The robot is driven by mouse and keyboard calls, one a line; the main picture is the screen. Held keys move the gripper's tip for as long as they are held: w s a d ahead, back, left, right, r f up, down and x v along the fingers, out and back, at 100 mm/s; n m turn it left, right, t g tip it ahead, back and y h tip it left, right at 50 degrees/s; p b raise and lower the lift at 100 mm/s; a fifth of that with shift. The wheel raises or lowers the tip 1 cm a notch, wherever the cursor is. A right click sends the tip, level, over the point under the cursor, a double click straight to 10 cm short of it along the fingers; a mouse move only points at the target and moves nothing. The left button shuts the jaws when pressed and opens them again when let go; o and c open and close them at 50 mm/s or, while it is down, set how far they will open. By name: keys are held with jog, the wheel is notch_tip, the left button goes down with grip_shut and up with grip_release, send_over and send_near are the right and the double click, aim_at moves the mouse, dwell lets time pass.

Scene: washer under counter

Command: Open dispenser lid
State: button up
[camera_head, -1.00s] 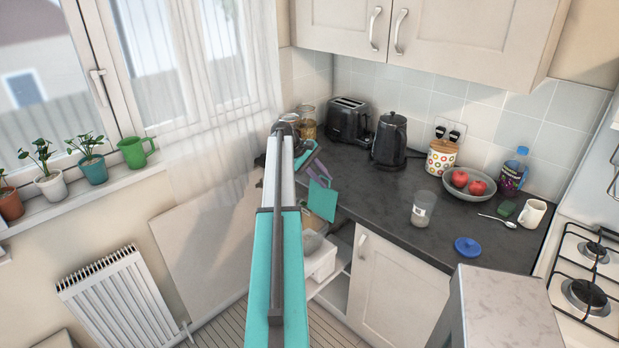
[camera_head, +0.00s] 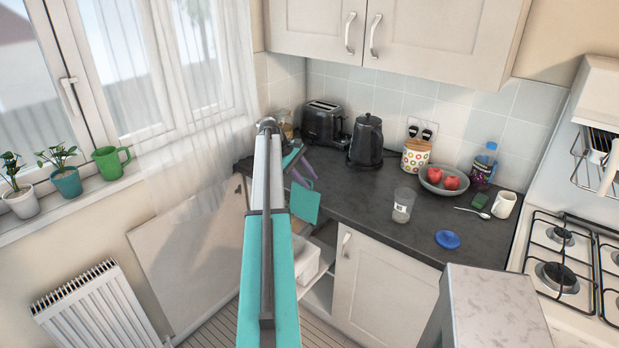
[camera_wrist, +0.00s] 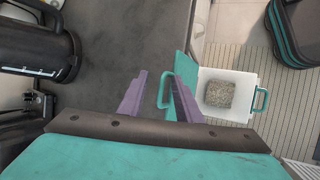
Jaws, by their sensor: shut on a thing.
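The teal lid (camera_head: 305,206) stands tilted at the counter's front edge in the head view. In the wrist view, the lid (camera_wrist: 186,72) is seen nearly edge-on, with its loop handle between my purple fingers. My gripper (camera_wrist: 158,82) is shut on the lid; the exact finger contact is partly hidden. In the head view my gripper (camera_head: 302,170) is partly hidden behind my arm. The white dispenser box (camera_wrist: 238,80) lies open just right of the lid, with grainy grey-beige contents and a teal side handle. The box also shows below the lid in the head view (camera_head: 305,265).
The dark counter (camera_head: 360,205) holds a kettle (camera_head: 367,140), a toaster (camera_head: 322,122), a clear cup (camera_head: 403,205) and a fruit bowl (camera_head: 443,182). An open pale door panel (camera_head: 185,250) stands left of the box. The kettle is left of my fingers in the wrist view.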

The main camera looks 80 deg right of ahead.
jog(key=shift+s+d+f, duration=0.2)
jog(key=shift+s+f, duration=0.25)
jog(key=shift+s, duration=0.05)
jog(key=shift+w+r, duration=0.1)
jog(key=shift+w+r+b, duration=0.3)
jog(key=shift+r+b, duration=0.1)
jog(key=b+v, duration=0.4)
jog(key=v, duration=1)
jog(key=shift+a, duration=0.2)
